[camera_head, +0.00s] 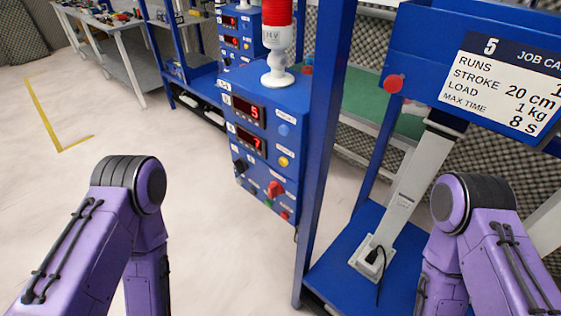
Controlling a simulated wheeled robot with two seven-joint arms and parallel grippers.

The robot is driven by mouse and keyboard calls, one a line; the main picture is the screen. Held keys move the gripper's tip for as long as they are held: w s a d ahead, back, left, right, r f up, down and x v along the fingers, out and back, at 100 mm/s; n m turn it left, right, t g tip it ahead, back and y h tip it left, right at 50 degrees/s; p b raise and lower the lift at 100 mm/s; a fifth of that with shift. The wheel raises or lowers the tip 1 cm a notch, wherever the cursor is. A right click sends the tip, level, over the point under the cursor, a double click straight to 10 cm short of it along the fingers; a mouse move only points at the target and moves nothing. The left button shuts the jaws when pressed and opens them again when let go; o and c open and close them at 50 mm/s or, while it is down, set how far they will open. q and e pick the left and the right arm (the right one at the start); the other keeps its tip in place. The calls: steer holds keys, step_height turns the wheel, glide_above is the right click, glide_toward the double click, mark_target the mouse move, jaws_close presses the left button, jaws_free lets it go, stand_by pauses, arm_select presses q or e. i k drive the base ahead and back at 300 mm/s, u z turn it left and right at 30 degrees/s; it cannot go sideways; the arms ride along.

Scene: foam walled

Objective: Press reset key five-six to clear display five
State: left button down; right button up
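A blue control box (262,100) is mounted on a blue post, with its front face turned toward the left. Its upper display (249,112) shows a red 5, and its lower display (252,142) shows a red 7. A blue round key (284,130) sits right of the upper display and a yellow round key (283,161) right of the lower one. The small labels are too blurred to read, so I cannot tell which key is five-six. My two purple arms show in the foreground with their forearms running down out of the picture. Neither gripper is in view.
A red beacon (277,40) stands on the box. Lower on its face are a red switch (274,189) and a black knob (241,166). A blue post (326,150) rises beside it. A job card (505,85) numbered 5 hangs at right.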

mark_target(283, 161)
steer(key=u, duration=0.05)
steer(key=k, duration=0.5)
steer(key=z, duration=1.9)
steer(key=k, duration=0.75)
steer(key=u, duration=0.75)
steer(key=i, duration=0.5)
